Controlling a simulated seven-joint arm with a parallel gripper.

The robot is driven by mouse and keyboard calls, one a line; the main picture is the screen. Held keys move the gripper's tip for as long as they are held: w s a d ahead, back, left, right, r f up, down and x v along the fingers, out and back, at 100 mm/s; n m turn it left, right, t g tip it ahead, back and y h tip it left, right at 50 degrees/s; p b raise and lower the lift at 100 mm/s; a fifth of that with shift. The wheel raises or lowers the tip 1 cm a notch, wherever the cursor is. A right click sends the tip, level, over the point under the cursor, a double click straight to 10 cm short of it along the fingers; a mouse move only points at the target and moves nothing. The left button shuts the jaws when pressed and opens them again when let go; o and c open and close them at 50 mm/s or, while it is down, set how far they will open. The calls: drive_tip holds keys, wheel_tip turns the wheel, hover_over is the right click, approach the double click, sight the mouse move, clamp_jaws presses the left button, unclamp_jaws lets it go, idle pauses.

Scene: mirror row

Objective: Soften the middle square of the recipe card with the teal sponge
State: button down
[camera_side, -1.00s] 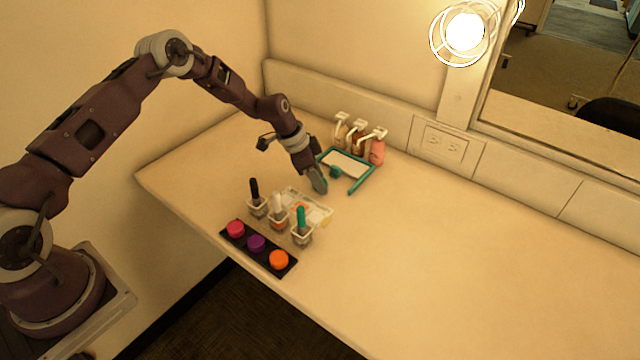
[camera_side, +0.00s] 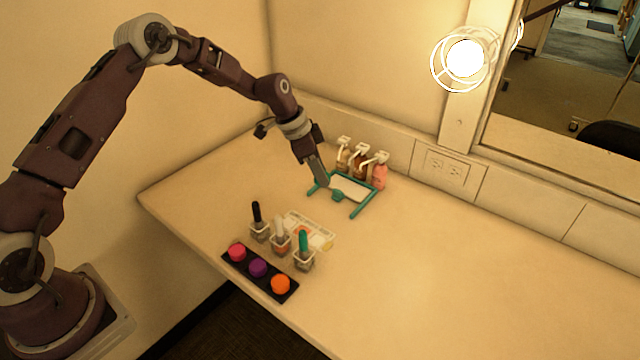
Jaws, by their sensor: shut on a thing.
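The card (camera_side: 322,240) lies flat on the counter, with orange and yellow marks; its near side is partly hidden behind three small clear cups. A teal-topped tool (camera_side: 303,240) stands upright in the right cup; whether it is the teal sponge I cannot tell. My gripper (camera_side: 324,181) points down at the left front side of a teal frame around a white panel (camera_side: 350,188), beyond the card. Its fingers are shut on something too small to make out. Whether it touches the frame is unclear. A teal lump (camera_side: 338,197) sits at the frame's near side.
A black tool (camera_side: 257,212) and a white tool (camera_side: 280,226) stand in the other cups. A black strip holds pink, purple and orange pots (camera_side: 258,268) in front. Several pump bottles (camera_side: 379,174) stand behind the frame by the wall. The counter's right side is clear.

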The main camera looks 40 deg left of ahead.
sight(309, 230)
drive_tip(key=c, duration=1.7)
unclamp_jaws()
drive_tip(key=shift+c, duration=0.2)
drive_tip(key=c, duration=0.4)
drive_tip(key=shift+s+d+f+m+g+h, duration=0.1)
drive_tip(key=shift+s+f+m+g+h, duration=0.3)
drive_tip(key=shift+s+f+m, duration=0.95)
drive_tip(key=shift+s+f+m+g+h, duration=0.15)
drive_tip(key=shift+s+f+m+g, duration=0.65)
drive_tip(key=shift+f+m, duration=0.8)
drive_tip(key=shift+s+d+f+m+g+h, duration=0.1)
drive_tip(key=shift+s+f+m+g+h, duration=0.2)
drive_tip(key=shift+s+f+m, duration=1.15)
drive_tip(key=shift+w+f, duration=0.15)
drive_tip(key=shift+f, duration=0.4)
